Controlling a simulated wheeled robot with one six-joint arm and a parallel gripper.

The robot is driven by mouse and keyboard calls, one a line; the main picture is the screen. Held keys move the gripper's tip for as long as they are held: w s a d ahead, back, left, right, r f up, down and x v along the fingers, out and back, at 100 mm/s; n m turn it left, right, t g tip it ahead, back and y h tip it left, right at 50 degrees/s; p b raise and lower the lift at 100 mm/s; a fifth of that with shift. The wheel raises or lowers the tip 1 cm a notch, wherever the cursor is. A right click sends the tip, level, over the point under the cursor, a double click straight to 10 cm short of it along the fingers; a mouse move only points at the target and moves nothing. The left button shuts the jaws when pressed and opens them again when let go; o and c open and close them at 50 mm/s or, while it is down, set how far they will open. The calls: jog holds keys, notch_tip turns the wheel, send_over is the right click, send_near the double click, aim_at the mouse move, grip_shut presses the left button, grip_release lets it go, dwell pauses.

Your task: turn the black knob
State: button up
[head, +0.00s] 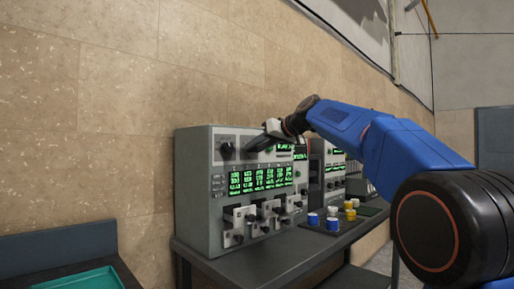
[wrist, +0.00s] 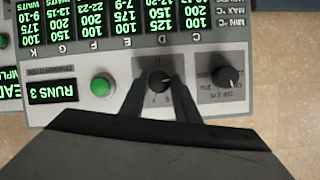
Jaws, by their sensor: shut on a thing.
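The black knob (wrist: 158,81) is on the light grey top panel of the control box, beside a green button. In the wrist view, which shows the panel upside down, my gripper (wrist: 161,86) has one finger on each side of this knob and is shut on it. In the head view my gripper (head: 264,141) reaches the upper front of the box from the right and hides this knob. A second black knob (wrist: 228,77) stands free beside it, at the box's upper left corner in the head view (head: 227,150).
The grey control box (head: 196,190) stands on a dark table (head: 250,267) against a tiled wall. Green number displays (head: 262,179) and several black levers (head: 236,238) sit below the knobs. Blue, white and yellow pots (head: 333,224) stand at right. A green button (wrist: 102,85) is near my fingers.

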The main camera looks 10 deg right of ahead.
jog(key=shift+w+d+m+g+y, duration=0.1)
jog(key=shift+m+g+y, duration=0.2)
jog(key=shift+m+y, duration=0.8)
jog(key=shift+d+m+g+y, duration=0.1)
jog(key=shift+m+g+y, duration=0.3)
jog(key=shift+m, duration=1.2)
jog(key=shift+f, duration=0.1)
jog(key=o, duration=1)
jog(key=shift+o, duration=0.2)
jog(key=v, duration=1.7)
jog(key=shift+d+f, duration=0.2)
jog(key=shift+d, duration=0.1)
